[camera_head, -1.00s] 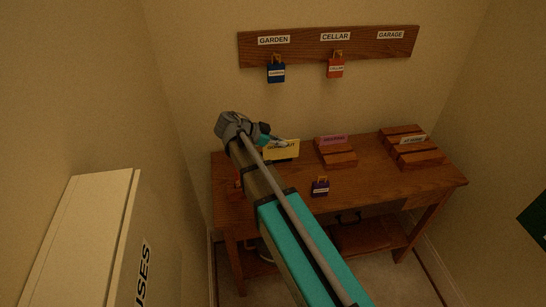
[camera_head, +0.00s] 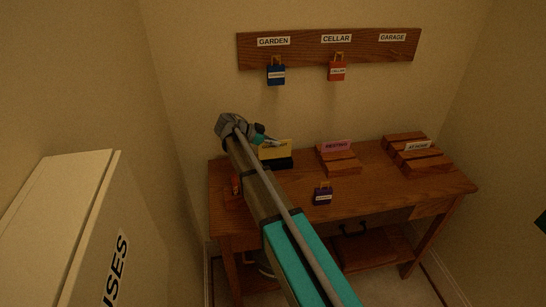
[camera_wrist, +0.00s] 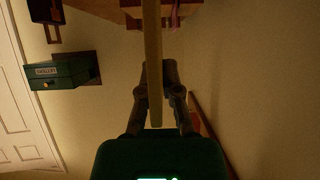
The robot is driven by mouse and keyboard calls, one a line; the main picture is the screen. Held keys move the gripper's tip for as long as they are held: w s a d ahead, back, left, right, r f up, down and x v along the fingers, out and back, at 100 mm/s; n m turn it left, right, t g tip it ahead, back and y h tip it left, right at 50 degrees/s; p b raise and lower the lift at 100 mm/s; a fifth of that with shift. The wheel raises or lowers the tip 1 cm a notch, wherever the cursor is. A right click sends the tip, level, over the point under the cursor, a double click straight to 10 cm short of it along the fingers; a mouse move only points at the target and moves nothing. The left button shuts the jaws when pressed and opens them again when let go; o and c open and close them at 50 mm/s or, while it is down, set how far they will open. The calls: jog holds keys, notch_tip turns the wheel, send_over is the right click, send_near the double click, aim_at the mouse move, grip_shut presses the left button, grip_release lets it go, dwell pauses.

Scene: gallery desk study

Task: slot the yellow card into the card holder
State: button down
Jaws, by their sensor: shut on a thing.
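The yellow card (camera_head: 276,149) stands near the left back of the desk in the head view, with dark lettering partly hidden by my gripper (camera_head: 262,138). My gripper is shut on it. In the wrist view, the card shows edge-on as a pale yellow strip (camera_wrist: 153,60) between the fingers (camera_wrist: 157,98). A dark patch (camera_head: 281,164) lies just below the card; I cannot tell whether it is a block or a shadow. A stepped wooden holder (camera_head: 341,163) stands to the right with a pink card (camera_head: 336,146) upright in it.
Another wooden holder (camera_head: 428,162) with a white card (camera_head: 418,146) stands at the desk's right. A purple padlock (camera_head: 322,195) stands near the front of the desk (camera_head: 375,192). Blue (camera_head: 276,76) and red (camera_head: 337,72) padlocks hang from a wall board. A pale cabinet (camera_head: 60,215) is at left.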

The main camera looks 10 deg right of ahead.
aim_at(273, 150)
jog(key=shift+w+f+b, duration=0.55)
jog(key=shift+w+f, duration=0.2)
jog(key=shift+f, duration=0.15)
jog(key=shift+w+f+b, duration=0.2)
jog(key=shift+f+b, duration=0.85)
jog(key=shift+w+f+b, duration=0.2)
jog(key=shift+f+b, duration=0.8)
jog(key=shift+f, duration=0.1)
jog(key=c, duration=0.8)
grip_release()
jog(key=shift+r, duration=0.2)
